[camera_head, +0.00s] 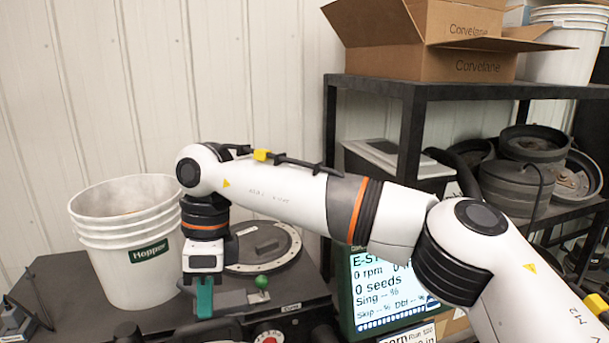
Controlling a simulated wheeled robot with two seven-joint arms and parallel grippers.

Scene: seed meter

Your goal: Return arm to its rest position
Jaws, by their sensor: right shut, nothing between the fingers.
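My right arm comes in from the lower right and reaches across the picture to the left. Its gripper (204,300) points down, with teal fingers shut and nothing between them. The gripper is just right of the white bucket labelled Hopper (128,245) and in front of a round disc with a pale rim (285,252). I cannot tell whether the fingertips touch what lies below. A green ball knob (262,282) stands just right of the fingers. My left gripper is out of view.
A dark table (60,275) bears the bucket and the disc. A black shelf (460,92) at the right holds an open cardboard box (440,40), white buckets (565,45) and dark round parts (515,185).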

